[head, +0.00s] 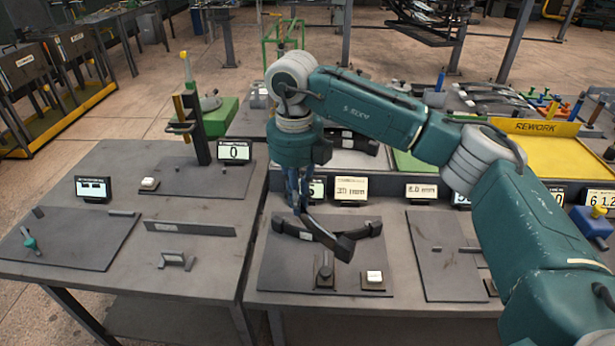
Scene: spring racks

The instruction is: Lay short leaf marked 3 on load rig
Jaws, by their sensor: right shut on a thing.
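My right gripper (298,196) reaches down from the right arm over the front plate of the middle table and is shut on a dark, curved leaf (330,234). The held leaf slants down to the right, its far end over the plate. I cannot read a mark on it. Another dark curved piece (372,228) shows behind it at the plate; the held leaf partly hides it, and I cannot tell whether they touch. An upright post rig (200,130) with a yellow handle and a display reading 0 (234,151) stands on the left table; it may be the load rig. My left gripper is not in view.
The dark base plate (280,270) carries a small block (324,270) and a white button (374,277). The left table holds a flat strip (190,228) and a small bracket (176,261). A yellow REWORK tray (540,150) stands at right. Another plate (430,270) lies right of the gripper.

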